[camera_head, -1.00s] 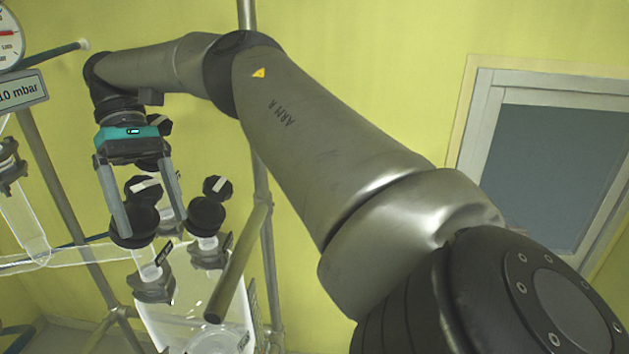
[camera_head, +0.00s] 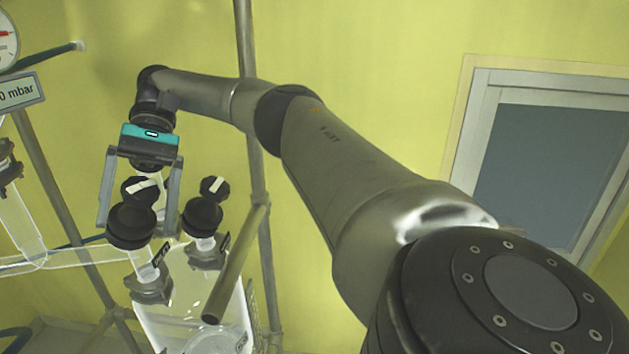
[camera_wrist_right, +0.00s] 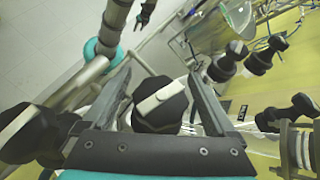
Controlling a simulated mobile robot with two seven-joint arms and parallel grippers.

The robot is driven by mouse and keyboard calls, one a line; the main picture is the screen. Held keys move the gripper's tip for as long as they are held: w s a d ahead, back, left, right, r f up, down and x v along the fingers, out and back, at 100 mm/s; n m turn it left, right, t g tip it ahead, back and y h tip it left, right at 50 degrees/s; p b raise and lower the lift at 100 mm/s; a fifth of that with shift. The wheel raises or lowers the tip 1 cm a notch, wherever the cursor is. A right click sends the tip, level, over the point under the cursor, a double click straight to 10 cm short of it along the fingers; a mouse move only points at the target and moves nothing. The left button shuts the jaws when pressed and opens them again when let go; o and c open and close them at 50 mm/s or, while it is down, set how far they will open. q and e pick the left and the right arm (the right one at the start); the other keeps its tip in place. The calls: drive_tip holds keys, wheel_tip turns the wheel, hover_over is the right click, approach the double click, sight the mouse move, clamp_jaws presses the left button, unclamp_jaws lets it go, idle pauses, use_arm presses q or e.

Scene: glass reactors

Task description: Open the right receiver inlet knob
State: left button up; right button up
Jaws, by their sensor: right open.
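Two black valve knobs with white bars top the glass vessel: a left knob (camera_head: 140,188) above a wide black cap (camera_head: 131,226), and a right knob (camera_head: 215,187) above another cap (camera_head: 203,216). I cannot tell from the labels which is the receiver inlet. My right gripper (camera_head: 138,220) is open and points down. In the head view its fingers lie either side of the left knob. In the right wrist view a black knob with a white bar (camera_wrist_right: 159,100) sits between the open fingers (camera_wrist_right: 160,76), apart from both. My left gripper is not in view.
A grey slanted tube end (camera_head: 236,265) and a vertical pole (camera_head: 253,100) stand close to the knobs. The glass vessel (camera_head: 185,325) is below. In the wrist view, more black knobs (camera_wrist_right: 228,60) are at the right and another knob (camera_wrist_right: 30,133) at the left.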

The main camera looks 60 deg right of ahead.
drive_tip(key=shift+w+a+r+m+t+y, duration=0.1)
drive_tip(key=shift+w+a+m+t+y, duration=0.1)
drive_tip(key=shift+m+t+y, duration=0.75)
drive_tip(key=shift+w+a+r+m+t+y, duration=0.15)
drive_tip(key=shift+m+t+y, duration=0.4)
drive_tip(key=shift+m+y, duration=0.65)
